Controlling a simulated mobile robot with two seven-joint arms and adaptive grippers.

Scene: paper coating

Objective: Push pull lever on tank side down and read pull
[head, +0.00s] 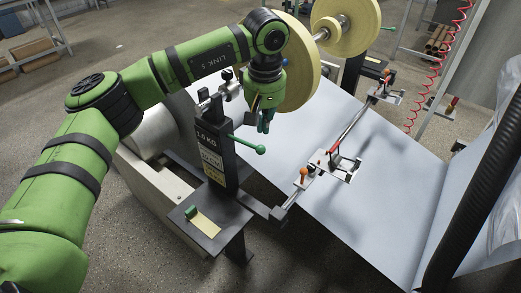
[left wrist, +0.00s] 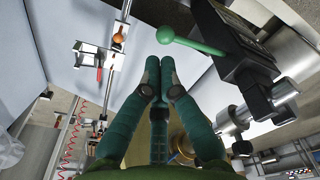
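A lever with a green ball knob (head: 260,149) sticks out to the right from a black post (head: 222,165) and tilts slightly down. The post's upper label reads "1.0 KG"; the smaller label below is hard to read. In the left wrist view the green lever (left wrist: 195,44) lies just beyond my fingertips, its ball above and apart from them. My left gripper (head: 266,127) points down above and near the lever, with its fingertips together and nothing between them; it also shows in the left wrist view (left wrist: 160,68). My right gripper is not in view.
Yellow rolls (head: 343,25) stand behind my left gripper. A pale web (head: 385,185) slopes across the right, crossed by a metal bar with orange-knobbed clamps (head: 304,172). A black ribbed tube (head: 477,190) stands right.

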